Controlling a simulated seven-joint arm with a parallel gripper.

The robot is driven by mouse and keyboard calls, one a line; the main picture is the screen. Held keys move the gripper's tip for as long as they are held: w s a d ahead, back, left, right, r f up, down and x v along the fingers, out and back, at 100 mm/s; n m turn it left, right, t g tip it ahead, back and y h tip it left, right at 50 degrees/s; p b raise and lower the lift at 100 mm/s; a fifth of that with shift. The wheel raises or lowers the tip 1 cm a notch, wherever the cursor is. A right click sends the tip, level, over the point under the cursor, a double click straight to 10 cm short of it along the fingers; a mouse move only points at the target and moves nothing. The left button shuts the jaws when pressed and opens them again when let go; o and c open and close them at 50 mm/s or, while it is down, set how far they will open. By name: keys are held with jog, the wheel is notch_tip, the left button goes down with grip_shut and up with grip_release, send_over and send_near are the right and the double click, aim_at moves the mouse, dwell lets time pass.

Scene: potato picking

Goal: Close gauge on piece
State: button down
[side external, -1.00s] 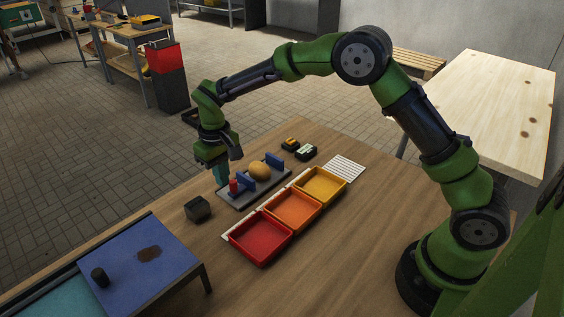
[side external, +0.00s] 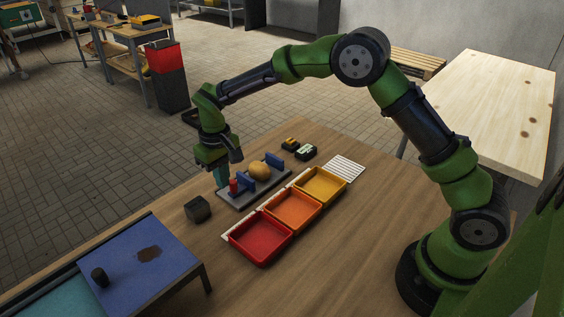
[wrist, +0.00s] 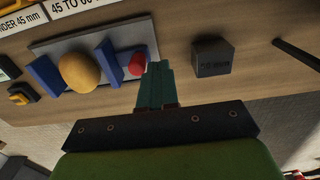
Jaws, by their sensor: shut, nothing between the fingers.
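The gauge (side external: 232,199) is a grey plate with two upright blue jaws; it also shows in the wrist view (wrist: 122,38). A round yellow-brown potato (side external: 259,170) sits on the plate between the blue jaws and shows in the wrist view (wrist: 79,71). In the wrist view it lies close to both jaws; contact is hard to tell. A red knob (side external: 233,186) stands on the outer side of the near jaw (wrist: 108,61). My gripper (wrist: 157,68) is shut and empty, its teal fingers together beside the red knob at the plate's end.
Red (side external: 259,259), orange (side external: 313,223) and yellow (side external: 340,196) trays stand in a row beside the gauge. A dark block (side external: 197,210) lies left of it. A blue raised surface (side external: 175,257) holds a dark lump. Small black-and-yellow devices (side external: 290,144) lie behind the gauge.

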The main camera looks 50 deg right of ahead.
aim_at(233, 181)
jog(key=shift+f, duration=2.15)
jog(key=shift+d, duration=1.65)
jog(key=shift+a, duration=0.1)
jog(key=shift+a, duration=0.7)
notch_tip(233, 181, up, 8)
